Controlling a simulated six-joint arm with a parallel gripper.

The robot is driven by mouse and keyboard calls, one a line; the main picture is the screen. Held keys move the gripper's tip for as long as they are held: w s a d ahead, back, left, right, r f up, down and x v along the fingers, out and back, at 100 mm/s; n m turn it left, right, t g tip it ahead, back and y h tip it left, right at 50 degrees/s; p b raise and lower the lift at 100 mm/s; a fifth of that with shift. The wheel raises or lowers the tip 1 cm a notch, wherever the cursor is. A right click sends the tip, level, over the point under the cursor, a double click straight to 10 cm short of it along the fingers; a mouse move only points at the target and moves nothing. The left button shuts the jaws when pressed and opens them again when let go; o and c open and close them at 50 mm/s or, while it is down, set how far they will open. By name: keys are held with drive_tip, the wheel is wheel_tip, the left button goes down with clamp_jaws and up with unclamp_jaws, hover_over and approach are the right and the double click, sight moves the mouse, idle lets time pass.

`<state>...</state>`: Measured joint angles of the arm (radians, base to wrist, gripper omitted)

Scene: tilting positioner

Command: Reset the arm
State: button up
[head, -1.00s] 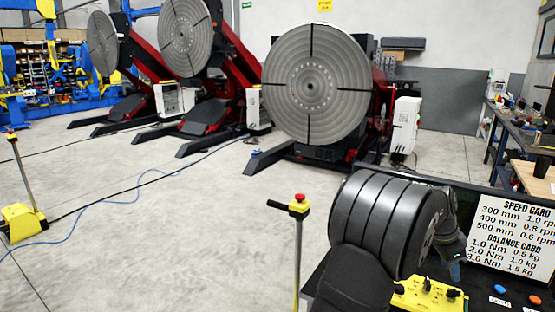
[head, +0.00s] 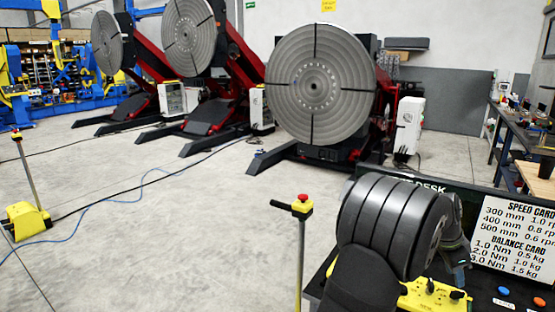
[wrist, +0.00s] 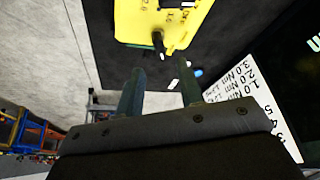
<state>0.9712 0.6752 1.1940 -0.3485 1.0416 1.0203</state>
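My arm's dark grey link fills the lower right of the head view and hides part of the desk. My gripper (wrist: 160,92) shows in the wrist view with its two fingers well apart and nothing between them. In the head view only a bit of it shows behind the link. Beyond the fingertips lies a yellow control box (wrist: 165,20) with a dark knob or lever on its near side. The same box (head: 430,294) shows in the head view on the dark desk, partly covered by my arm. I cannot tell how far the fingertips are above the desk.
A white card board (head: 515,240) stands at the desk's back right; blue and orange buttons (head: 538,301) sit before it. A yellow-topped post with a red button (head: 302,204) stands left of the desk. Large tilting positioners (head: 320,85) stand behind on open concrete floor.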

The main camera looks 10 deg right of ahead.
drive_tip(key=x, duration=0.7)
drive_tip(key=shift+r+n, duration=0.15)
drive_tip(key=shift+n, duration=0.25)
drive_tip(key=shift+s+a+n+t, duration=0.1)
drive_tip(key=shift+n+t, duration=0.4)
drive_tip(key=shift+n, duration=0.5)
drive_tip(key=v, duration=1.8)
drive_tip(key=n+t+y, duration=0.1)
drive_tip(key=n+t, duration=0.1)
drive_tip(key=n, duration=0.3)
approach(458, 292)
drive_tip(key=shift+w+a+r, duration=0.65)
drive_tip(key=shift+a+r, duration=0.2)
drive_tip(key=shift+r, duration=0.1)
